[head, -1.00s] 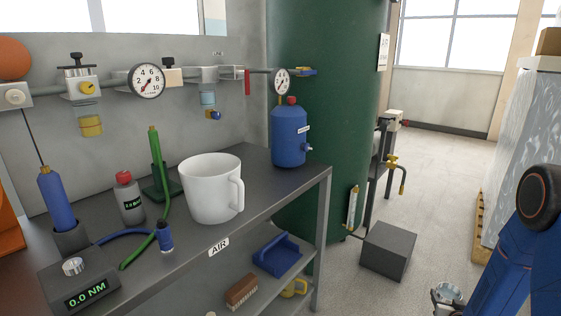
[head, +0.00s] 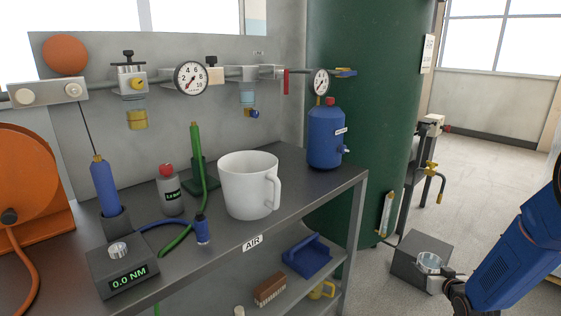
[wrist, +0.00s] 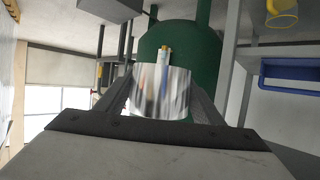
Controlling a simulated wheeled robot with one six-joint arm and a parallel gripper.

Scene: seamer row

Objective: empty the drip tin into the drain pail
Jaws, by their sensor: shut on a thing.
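The drip tin (head: 429,260) is a small shiny metal cup at the lower right of the head view. My gripper (head: 441,271) is shut on it and holds it in front of a grey block. In the wrist view the tin (wrist: 160,92) sits between the two fingers and reflects its surroundings. I cannot tell what is inside it. A large white vessel with a side handle (head: 247,187), the only pail-like thing in view, stands upright on the grey bench, well left of my gripper. Its inside bottom is hidden.
The grey bench (head: 222,239) holds a blue bottle (head: 326,138), a grey red-capped bottle (head: 170,193), a green stand and a torque tester (head: 122,270). Gauges and pipes run behind. A grey block (head: 408,265) stands on the floor by the green tank (head: 358,110).

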